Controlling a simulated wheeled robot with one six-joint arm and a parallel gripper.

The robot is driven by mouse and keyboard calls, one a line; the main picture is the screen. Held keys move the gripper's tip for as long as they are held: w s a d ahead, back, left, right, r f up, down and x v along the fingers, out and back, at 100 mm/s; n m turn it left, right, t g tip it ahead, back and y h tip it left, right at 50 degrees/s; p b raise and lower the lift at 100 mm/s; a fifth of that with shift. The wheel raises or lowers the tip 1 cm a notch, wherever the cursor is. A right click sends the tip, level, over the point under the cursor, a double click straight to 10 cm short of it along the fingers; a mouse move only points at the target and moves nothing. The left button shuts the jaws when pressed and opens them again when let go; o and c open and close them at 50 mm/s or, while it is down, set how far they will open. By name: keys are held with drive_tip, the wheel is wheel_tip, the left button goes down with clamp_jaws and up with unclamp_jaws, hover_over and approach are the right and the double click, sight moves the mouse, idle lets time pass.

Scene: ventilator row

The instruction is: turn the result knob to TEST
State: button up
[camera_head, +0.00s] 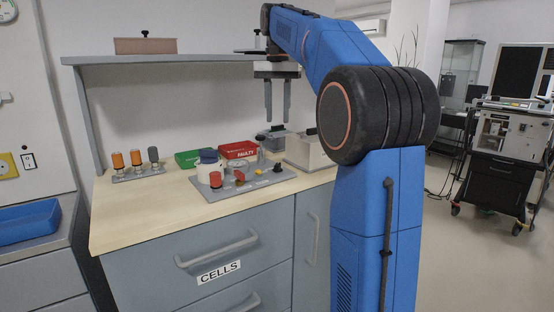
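A grey panel (228,191) with several small knobs lies on the wooden counter. The lettering is too small to read, so I cannot tell which is the result knob or where TEST is. My gripper (278,115) points down above and behind the panel's right part, apart from everything on the counter. Its two fingers are spread with nothing between them.
A white jar with a blue lid (208,156) stands by the panel. Behind are a green box (187,159), a red box (238,150) marked FAULTY and a grey box (305,150). A small rack (139,174) stands left. A shelf (170,59) overhangs. The counter's front left is clear.

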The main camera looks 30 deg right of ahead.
sight(277, 164)
wheel_tip(277, 164, down, 15)
drive_tip(key=shift+r, duration=0.1)
idle(0.4)
clamp_jaws()
